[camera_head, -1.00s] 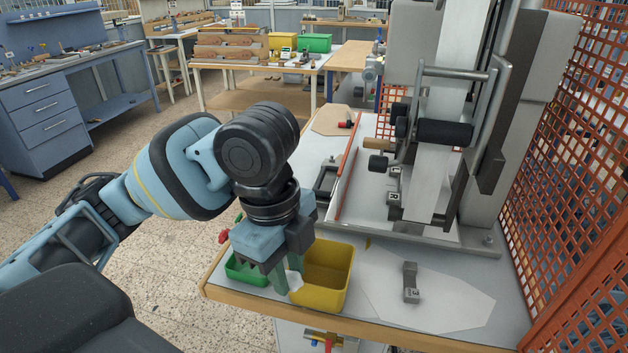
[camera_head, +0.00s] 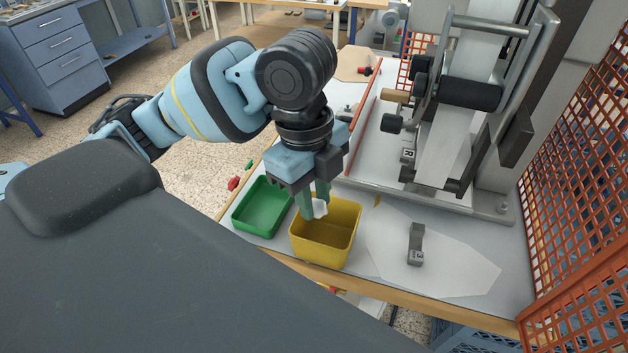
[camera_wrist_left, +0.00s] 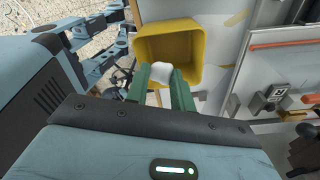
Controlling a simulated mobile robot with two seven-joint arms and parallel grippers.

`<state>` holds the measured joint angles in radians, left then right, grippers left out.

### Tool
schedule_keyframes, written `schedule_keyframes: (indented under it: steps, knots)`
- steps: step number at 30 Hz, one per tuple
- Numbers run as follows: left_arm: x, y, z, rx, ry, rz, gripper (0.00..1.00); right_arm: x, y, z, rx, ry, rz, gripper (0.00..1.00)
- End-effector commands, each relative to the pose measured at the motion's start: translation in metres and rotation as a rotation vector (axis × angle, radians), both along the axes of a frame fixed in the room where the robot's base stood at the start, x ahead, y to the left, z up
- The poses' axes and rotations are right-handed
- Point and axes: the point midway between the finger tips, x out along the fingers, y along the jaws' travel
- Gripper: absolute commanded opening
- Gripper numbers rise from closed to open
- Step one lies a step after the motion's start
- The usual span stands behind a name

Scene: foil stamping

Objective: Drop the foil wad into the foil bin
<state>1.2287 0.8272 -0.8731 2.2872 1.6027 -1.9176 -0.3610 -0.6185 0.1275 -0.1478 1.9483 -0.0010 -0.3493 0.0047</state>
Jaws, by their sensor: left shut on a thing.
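The foil wad (camera_head: 320,208) is a small whitish lump held between the green fingers of my left gripper (camera_head: 315,205). The wad also shows between the fingertips in the left wrist view (camera_wrist_left: 161,72). My left gripper is shut on it, pointing down, over the back left part of an open yellow bin (camera_head: 318,253). In the left wrist view the yellow bin (camera_wrist_left: 194,38) lies beyond the fingertips, and its visible inside looks empty. An open green bin (camera_head: 265,206) stands just left of the yellow one. My right gripper is not in view.
A grey metal piece (camera_head: 416,242) lies on a pale sheet (camera_head: 460,262) right of the bins. A press with a black roller (camera_head: 470,93) stands behind. A red rod (camera_head: 362,132) runs along its left side. Orange mesh (camera_head: 580,150) closes the right side.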

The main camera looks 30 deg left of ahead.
Motion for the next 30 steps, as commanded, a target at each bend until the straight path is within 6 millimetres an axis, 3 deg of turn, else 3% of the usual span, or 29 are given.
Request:
schedule_keyframes:
  steps: [7,19,20,21,25,30]
  knots:
    - [0.0,0.0,-0.022,0.0,0.001,0.0,0.0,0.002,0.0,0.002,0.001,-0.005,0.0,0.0]
    - [0.0,0.0,-0.026,-0.001,-0.001,0.0,0.0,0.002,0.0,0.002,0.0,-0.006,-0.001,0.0]
    - [0.0,0.0,-0.026,-0.001,-0.001,0.0,0.26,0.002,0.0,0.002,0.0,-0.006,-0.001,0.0]
    - [0.0,0.0,-0.026,-0.001,-0.001,0.0,0.32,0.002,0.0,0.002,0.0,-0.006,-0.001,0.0]
    - [0.0,0.0,-0.026,-0.001,-0.001,0.0,0.49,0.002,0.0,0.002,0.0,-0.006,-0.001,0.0]
    - [0.0,0.0,-0.026,-0.001,-0.001,0.0,0.49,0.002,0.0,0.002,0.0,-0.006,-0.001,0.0]
